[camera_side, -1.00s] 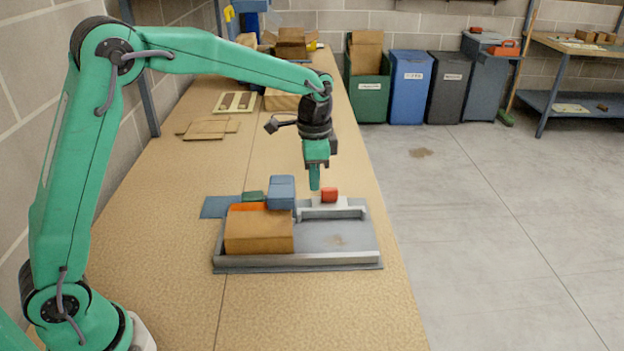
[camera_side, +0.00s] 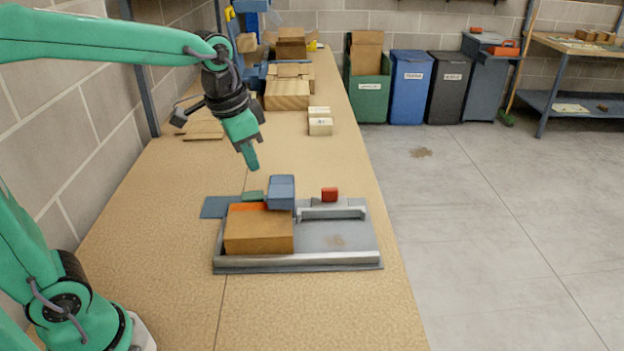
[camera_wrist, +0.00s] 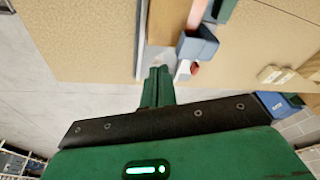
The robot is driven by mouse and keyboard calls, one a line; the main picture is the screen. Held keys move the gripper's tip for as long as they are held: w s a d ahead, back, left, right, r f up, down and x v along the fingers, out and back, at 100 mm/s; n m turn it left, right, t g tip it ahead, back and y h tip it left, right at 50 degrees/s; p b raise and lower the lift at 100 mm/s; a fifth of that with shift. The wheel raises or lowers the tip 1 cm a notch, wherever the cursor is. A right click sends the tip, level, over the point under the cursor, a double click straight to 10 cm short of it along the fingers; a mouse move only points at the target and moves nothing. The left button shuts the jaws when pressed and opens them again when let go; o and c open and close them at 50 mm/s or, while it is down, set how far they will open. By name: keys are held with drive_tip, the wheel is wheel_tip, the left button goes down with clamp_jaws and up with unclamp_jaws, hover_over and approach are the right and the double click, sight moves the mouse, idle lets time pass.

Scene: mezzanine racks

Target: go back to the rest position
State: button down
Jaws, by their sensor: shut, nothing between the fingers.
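My gripper (camera_side: 252,163) is shut and empty. In the side view it hangs in the air above the bench, up and to the left of the grey tray (camera_side: 345,258). Its green fingers (camera_wrist: 157,85) are together in the wrist view. In the tray lie a tan box (camera_side: 258,232) and a blue block (camera_side: 282,192) behind it. A red block (camera_side: 330,194) sits at the back right of the tray. The blue block also shows in the wrist view (camera_wrist: 198,45).
A green block (camera_side: 252,196) and a blue mat (camera_side: 219,207) lie at the tray's back left. Two pale blocks (camera_side: 320,126) and cardboard boxes (camera_side: 288,95) stand farther back. Bins (camera_side: 408,88) line the wall. The bench front is clear.

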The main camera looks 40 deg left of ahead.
drive_tip(key=s+a+n+t, duration=0.2)
drive_tip(key=s+n, duration=0.2)
drive_tip(key=s, duration=0.9)
drive_tip(key=shift+s+f+t, duration=0.2)
drive_tip(key=shift+f+t, duration=0.2)
drive_tip(key=shift+f, duration=0.05)
